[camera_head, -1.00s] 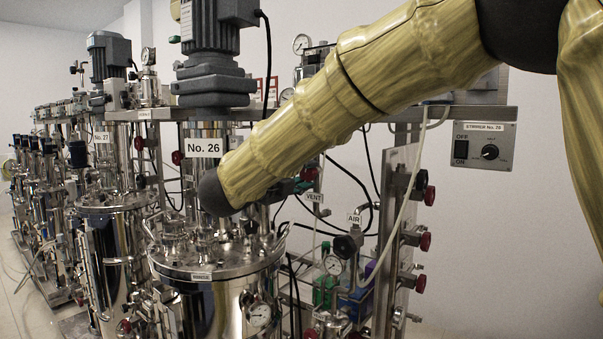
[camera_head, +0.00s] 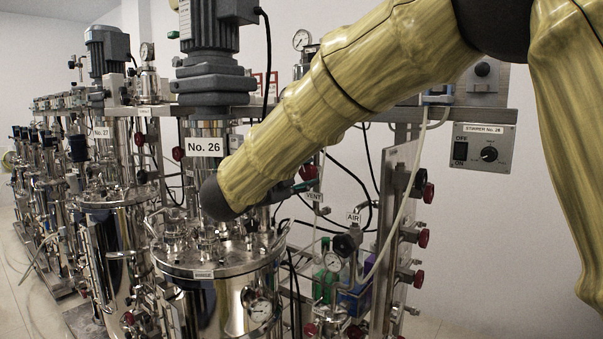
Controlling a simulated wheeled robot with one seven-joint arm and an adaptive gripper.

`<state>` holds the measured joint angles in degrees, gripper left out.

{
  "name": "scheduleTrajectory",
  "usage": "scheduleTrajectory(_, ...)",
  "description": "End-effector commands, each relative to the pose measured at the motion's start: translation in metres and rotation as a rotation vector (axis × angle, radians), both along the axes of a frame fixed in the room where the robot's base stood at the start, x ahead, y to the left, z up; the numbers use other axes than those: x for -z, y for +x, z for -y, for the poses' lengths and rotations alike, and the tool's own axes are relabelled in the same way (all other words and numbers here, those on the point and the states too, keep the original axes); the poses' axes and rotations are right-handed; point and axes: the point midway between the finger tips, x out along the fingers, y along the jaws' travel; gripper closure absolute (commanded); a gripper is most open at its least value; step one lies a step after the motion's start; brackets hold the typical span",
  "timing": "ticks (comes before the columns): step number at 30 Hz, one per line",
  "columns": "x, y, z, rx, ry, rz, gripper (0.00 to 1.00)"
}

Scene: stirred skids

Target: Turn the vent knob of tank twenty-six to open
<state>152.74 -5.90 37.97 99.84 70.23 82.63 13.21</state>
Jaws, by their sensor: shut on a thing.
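The No. 26 label (camera_head: 204,147) marks the front steel tank (camera_head: 222,300), below a grey motor. My yellow arm crosses in front of the tank from the upper right, with its dark rounded joint over the tank's neck.
An AIR tag (camera_head: 353,217) and black knob sit lower right. Several red-handled valves (camera_head: 422,240) line the panel post. A stirrer box (camera_head: 483,148) is on the right wall. Tank No. 27 (camera_head: 103,215) and more tanks stand left. Hoses and cables hang behind the arm.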

Motion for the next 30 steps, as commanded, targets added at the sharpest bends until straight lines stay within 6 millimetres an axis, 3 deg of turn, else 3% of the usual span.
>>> scheduleTrajectory(12,0.0012,-0.0002,-0.0008,-0.002,-0.004,-0.004,0.89)
scheduleTrajectory(13,0.0012,-0.0002,-0.0008,-0.002,-0.004,-0.005,0.59)
scheduleTrajectory(16,0.0011,-0.0002,-0.0006,-0.001,-0.005,-0.004,0.43)
scheduleTrajectory(30,0.0002,-0.0084,-0.0064,0.000,-0.005,-0.002,0.43)
